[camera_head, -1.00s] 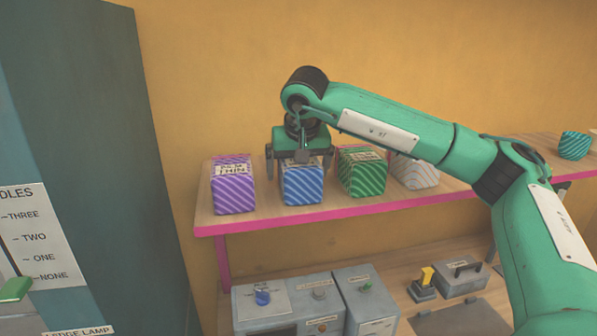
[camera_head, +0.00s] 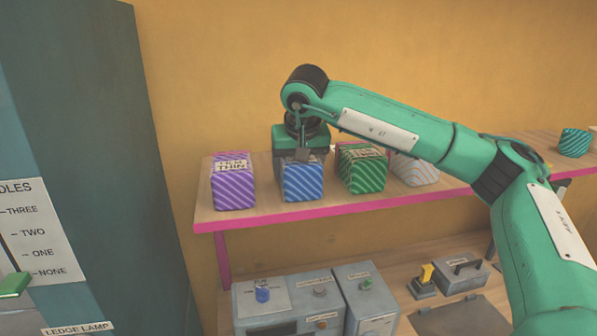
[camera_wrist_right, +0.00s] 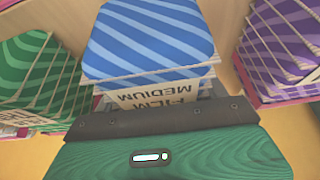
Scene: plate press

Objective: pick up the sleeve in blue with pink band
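A blue package with pale diagonal stripes (camera_head: 303,184) stands upright on the shelf, second from the left. No pink band can be made out on it. My right gripper (camera_head: 301,155) is directly above it, pointing down at its top. In the right wrist view the blue package (camera_wrist_right: 150,38) fills the upper middle, its label reading "MEDIUM" upside down. The fingertips are hidden in both views, so whether they are apart or closed on the package does not show. My left gripper is in neither view.
A purple striped package (camera_head: 234,187) stands to the left and a green one (camera_head: 364,175) to the right. A white one (camera_head: 415,170) is partly behind my arm. The shelf has a pink front edge (camera_head: 300,216). Machines (camera_head: 290,302) stand below.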

